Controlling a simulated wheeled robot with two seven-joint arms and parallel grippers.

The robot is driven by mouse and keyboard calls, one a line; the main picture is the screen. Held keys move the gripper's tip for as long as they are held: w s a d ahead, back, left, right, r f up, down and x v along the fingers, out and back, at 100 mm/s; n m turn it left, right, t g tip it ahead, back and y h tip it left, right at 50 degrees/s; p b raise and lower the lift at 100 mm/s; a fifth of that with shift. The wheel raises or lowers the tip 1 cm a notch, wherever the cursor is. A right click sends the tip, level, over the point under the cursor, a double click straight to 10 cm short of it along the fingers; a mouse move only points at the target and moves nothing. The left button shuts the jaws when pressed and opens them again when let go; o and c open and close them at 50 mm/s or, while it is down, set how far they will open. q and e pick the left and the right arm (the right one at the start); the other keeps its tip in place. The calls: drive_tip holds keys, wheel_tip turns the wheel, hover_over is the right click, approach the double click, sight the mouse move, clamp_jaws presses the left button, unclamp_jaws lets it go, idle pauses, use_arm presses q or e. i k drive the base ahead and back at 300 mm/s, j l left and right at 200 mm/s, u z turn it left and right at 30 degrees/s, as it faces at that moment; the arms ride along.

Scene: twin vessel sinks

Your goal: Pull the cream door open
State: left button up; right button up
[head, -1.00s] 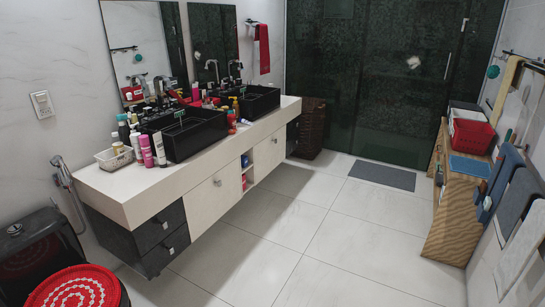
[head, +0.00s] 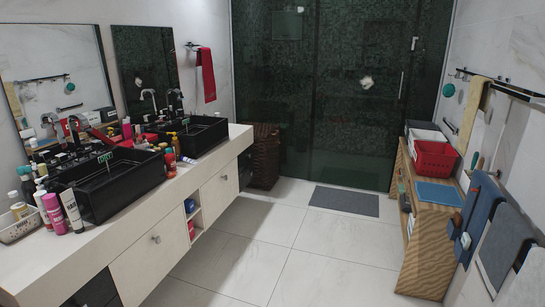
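Neither of my grippers is in view. The long vanity (head: 95,240) runs along the left side. Its front has two cream doors. The nearer cream door (head: 140,270) is at the lower left, flat in the front and closed, with a small metal knob (head: 155,238). The farther cream door (head: 218,195) is beyond an open shelf niche (head: 193,218) and also looks closed. A dark drawer front (head: 95,292) is cut off at the bottom edge.
Two black vessel sinks (head: 110,185) and several bottles crowd the countertop. The tiled floor (head: 250,260) before the vanity is clear. A wooden bench (head: 425,235) with a red basket (head: 434,160) stands at right. A grey mat (head: 344,201) lies before the dark glass shower (head: 350,90).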

sight(218, 192)
drive_tip(key=i, duration=2.6)
drive_tip(key=i+u, duration=0.1)
drive_tip(key=i, duration=0.7)
drive_tip(key=i+l+u, duration=0.1)
drive_tip(key=i, duration=0.75)
drive_tip(key=l, duration=0.1)
